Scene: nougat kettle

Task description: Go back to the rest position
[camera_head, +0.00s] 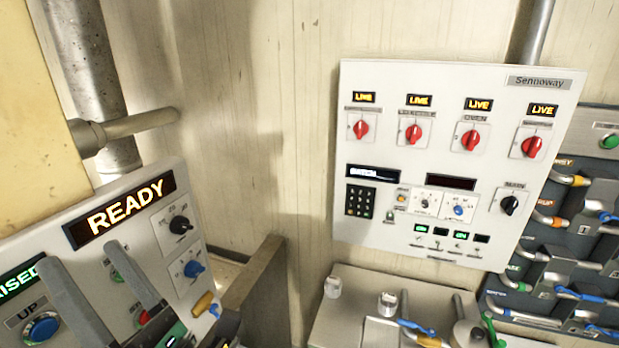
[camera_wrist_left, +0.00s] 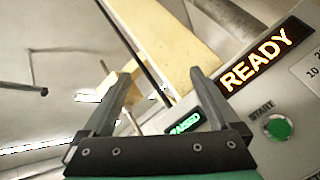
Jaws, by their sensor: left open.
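My left gripper (camera_head: 78,254) is at the lower left of the head view, in front of the white control panel (camera_head: 150,245) with the lit READY sign (camera_head: 120,212). Its two grey fingers are apart, with nothing between them. The left wrist view shows the same open gripper (camera_wrist_left: 162,76), with the READY sign (camera_wrist_left: 255,61) and a green START button (camera_wrist_left: 278,128) to its right. The fingers hide parts of the panel in the head view. My right gripper does not show in either view.
A blue UP button (camera_head: 42,328) sits on the near panel. A white panel (camera_head: 450,165) with red knobs stands at the right, above a pale bench (camera_head: 345,310). Lever valves (camera_head: 570,255) line the far right. A grey pipe (camera_head: 95,80) and a yellow surface (camera_head: 35,120) are at upper left.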

